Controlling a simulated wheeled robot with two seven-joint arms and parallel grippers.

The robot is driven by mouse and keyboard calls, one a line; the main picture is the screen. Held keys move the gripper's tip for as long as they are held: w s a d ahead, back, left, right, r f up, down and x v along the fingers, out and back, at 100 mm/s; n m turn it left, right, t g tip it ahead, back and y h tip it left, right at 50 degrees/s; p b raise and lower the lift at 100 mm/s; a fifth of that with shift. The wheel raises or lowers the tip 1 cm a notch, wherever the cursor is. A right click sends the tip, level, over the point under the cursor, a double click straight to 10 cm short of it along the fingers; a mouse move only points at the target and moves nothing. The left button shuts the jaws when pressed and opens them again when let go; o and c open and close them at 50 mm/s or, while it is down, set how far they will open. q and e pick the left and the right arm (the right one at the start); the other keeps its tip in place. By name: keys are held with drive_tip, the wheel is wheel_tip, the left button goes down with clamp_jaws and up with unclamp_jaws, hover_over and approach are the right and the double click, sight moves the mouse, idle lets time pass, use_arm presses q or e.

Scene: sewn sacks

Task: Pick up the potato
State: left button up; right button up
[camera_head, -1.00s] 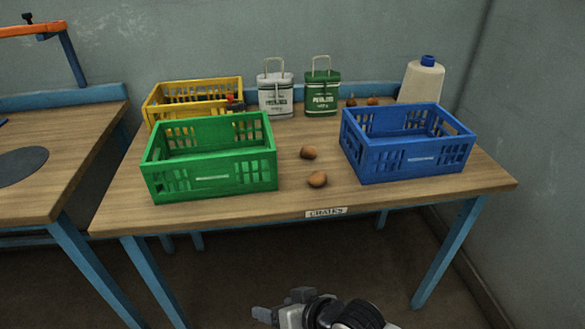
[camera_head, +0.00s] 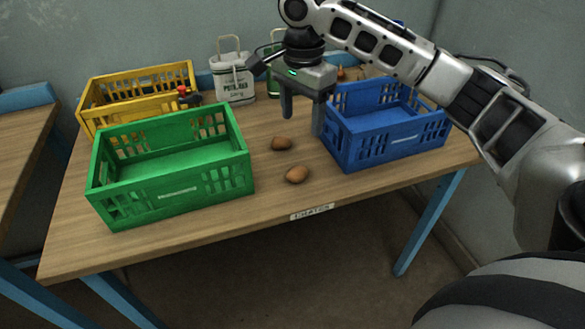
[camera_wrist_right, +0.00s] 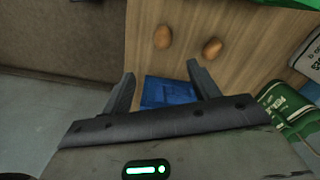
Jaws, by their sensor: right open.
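Two brown potatoes lie on the wooden table between the green and blue crates. The nearer potato (camera_head: 297,174) is close to the front edge; the farther potato (camera_head: 281,143) is a little behind it and to the left. In the right wrist view they show as one potato (camera_wrist_right: 162,37) and another potato (camera_wrist_right: 212,48), both beyond the fingertips. My right gripper (camera_head: 302,122) is open and empty, pointing down above the table, beside the blue crate and apart from both potatoes. My left gripper is out of view.
A green crate (camera_head: 240,169) stands at left and a blue crate (camera_head: 350,155) at right. A yellow crate (camera_head: 88,117) and a white bag (camera_head: 234,83) stand behind. My right arm hides part of the back.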

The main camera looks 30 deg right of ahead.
hover_over(298, 168)
drive_tip(key=f, duration=0.9)
drive_tip(key=shift+s+d+f+b, duration=0.1)
drive_tip(key=shift+s+f+b, duration=0.1)
drive_tip(key=shift+s+b, duration=0.15)
drive_tip(key=shift+w+f, duration=0.2)
drive_tip(key=shift+f, duration=1.2)
drive_tip(key=shift+w+f, duration=0.15)
drive_tip(key=shift+f, duration=1.25)
drive_tip(key=c, duration=1.1)
